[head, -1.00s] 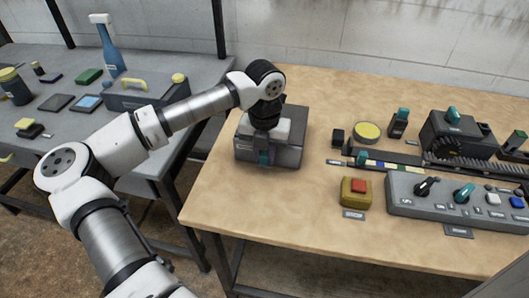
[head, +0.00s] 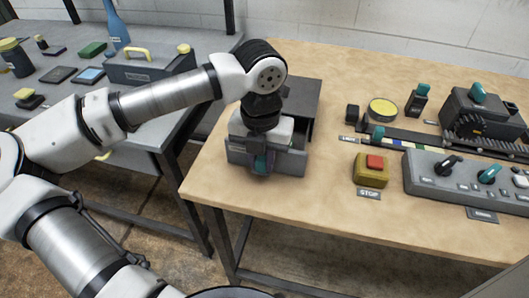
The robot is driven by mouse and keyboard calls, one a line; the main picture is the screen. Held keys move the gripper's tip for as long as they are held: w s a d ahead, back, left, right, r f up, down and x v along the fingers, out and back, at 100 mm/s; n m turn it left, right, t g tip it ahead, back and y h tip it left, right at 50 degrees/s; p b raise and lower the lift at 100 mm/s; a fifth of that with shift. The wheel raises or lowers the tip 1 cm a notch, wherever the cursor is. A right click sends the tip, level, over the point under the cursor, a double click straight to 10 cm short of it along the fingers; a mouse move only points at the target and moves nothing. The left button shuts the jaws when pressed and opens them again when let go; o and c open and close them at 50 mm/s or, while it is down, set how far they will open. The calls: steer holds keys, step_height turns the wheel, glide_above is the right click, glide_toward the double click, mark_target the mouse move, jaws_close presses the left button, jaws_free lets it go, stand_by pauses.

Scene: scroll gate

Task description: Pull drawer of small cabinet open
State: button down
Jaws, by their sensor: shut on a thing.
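The small grey cabinet (head: 303,95) stands near the left end of the wooden table. Its drawer (head: 291,162) is pulled out toward the front, with a gap showing between the drawer front and the cabinet body. The gripper and wrist hide most of the handle and much of the drawer's inside.
A yellow box with a red stop button (head: 371,170) stands to the right of the drawer. A grey control panel (head: 460,183) with knobs lies farther right. The wooden table's front left (head: 215,180) is bare. A grey bench (head: 45,108) with several items stands at left.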

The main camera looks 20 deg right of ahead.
steer(key=c, duration=1.2)
jaws_free()
steer(key=shift+c, duration=0.2)
steer(key=shift+r, duration=0.1)
step_height(320, 180, up, 14)
steer(key=b, duration=0.1)
